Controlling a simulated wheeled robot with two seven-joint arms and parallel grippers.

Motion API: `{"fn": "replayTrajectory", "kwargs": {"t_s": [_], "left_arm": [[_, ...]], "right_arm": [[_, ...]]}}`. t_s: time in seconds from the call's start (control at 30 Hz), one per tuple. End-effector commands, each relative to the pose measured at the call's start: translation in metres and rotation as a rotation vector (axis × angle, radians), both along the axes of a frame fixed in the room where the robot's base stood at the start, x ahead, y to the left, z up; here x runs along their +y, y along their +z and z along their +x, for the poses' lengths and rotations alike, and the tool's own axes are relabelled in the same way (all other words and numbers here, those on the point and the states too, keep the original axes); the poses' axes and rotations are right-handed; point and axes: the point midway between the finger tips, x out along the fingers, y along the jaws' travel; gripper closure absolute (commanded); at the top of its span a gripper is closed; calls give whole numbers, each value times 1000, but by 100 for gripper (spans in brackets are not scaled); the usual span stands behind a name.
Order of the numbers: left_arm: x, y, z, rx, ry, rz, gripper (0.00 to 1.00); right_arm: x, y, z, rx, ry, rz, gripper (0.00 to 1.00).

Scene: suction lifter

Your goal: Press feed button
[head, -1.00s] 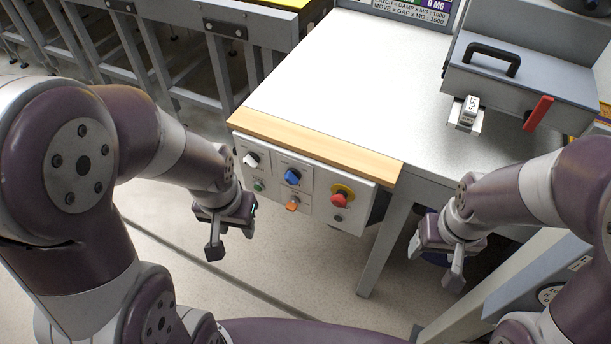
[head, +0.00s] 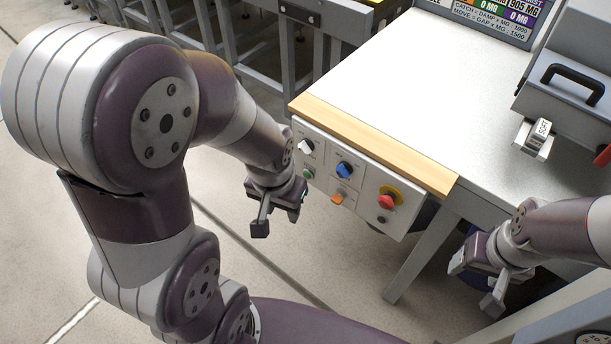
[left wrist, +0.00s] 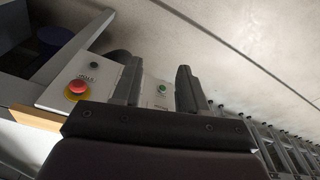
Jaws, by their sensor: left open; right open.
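The control panel (head: 362,185) is on the front of the workbench. It carries a small green button (head: 308,173) at its lower left, below a white knob (head: 305,146). The labels are too small to read, so I cannot tell which control is marked feed. My left gripper (head: 279,208) is open and empty, just left of the panel and apart from it. In the left wrist view, the green button (left wrist: 162,88) shows between the two open fingers (left wrist: 158,80). My right gripper (head: 475,281) is open and empty, below and right of the panel.
A grey machine with a black handle (head: 573,84) stands on the bench.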

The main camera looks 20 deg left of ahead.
Motion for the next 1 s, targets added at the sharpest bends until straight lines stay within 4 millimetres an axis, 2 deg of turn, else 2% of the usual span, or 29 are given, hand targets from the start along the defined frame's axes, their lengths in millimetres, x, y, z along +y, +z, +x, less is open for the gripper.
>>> {"fn": "replayTrajectory", "kwargs": {"t_s": [0.07,0.1,0.17,0.2,1.0], "left_arm": [[0,0,0,0,0,0,61],[0,0,0,0,0,0,74],[0,0,0,0,0,0,93],[0,0,0,0,0,0,100],[0,0,0,0,0,0,100]], "right_arm": [[0,0,0,0,0,0,32],[0,0,0,0,0,0,32],[0,0,0,0,0,0,32],[0,0,0,0,0,0,32],[0,0,0,0,0,0,32]]}}
